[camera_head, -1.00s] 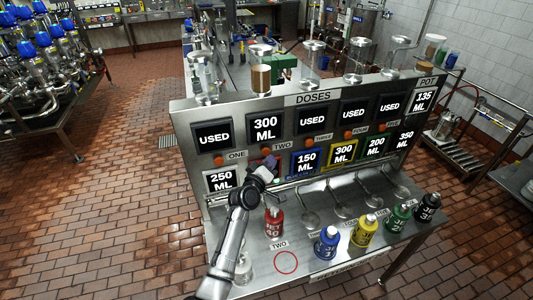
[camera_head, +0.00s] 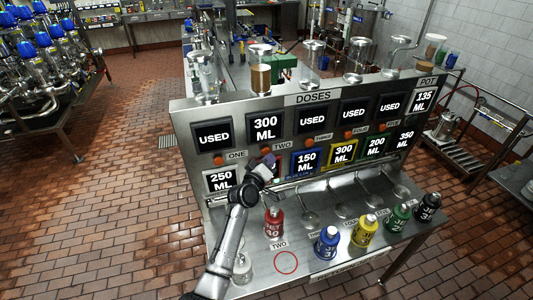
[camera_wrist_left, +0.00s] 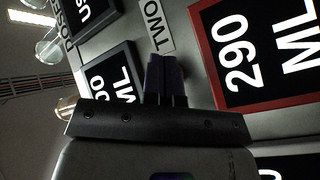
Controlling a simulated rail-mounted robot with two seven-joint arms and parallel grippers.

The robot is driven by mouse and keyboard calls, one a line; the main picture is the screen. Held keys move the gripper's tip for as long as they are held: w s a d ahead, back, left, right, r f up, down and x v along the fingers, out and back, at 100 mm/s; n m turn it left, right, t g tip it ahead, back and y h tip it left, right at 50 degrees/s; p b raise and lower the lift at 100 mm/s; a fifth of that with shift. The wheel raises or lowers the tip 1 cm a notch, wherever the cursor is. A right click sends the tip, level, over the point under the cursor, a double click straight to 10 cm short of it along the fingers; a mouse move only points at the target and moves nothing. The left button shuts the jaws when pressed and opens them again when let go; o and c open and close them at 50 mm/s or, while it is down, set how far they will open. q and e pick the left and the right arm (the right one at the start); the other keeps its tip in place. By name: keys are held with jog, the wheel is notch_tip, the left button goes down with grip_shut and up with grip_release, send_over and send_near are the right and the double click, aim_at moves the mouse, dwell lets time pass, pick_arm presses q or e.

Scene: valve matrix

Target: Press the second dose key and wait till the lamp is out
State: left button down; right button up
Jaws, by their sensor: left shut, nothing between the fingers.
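The second dose key (camera_head: 267,151) is a small orange knob beside the label TWO, below the black 300 ML dose display (camera_head: 265,126). My left gripper (camera_head: 265,162) is shut and empty, at the panel just below and in front of this key. In the left wrist view its dark fingers (camera_wrist_left: 164,78) reach toward the panel below the TWO label (camera_wrist_left: 152,26) and hide the key. Whether they touch it, I cannot tell. A red-framed 290 ML display (camera_wrist_left: 262,50) is right of the fingers. I cannot pick out a separate lit lamp. My right gripper is not in view.
The other dose displays, such as the first (camera_head: 213,135), read USED. Blue (camera_head: 327,243), yellow (camera_head: 364,231) and green (camera_head: 398,219) bottles stand farther right.

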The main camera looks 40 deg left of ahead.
pick_arm(q)
jog(key=shift+w+a, duration=0.1)
jog(key=shift+a, duration=0.05)
dwell(0.3)
jog(key=shift+w+a, duration=0.15)
jog(key=shift+a, duration=0.1)
jog(key=shift+d, duration=0.1)
dwell(0.6)
jog(key=shift+s+d+p, duration=0.5)
jog(key=shift+d, duration=0.2)
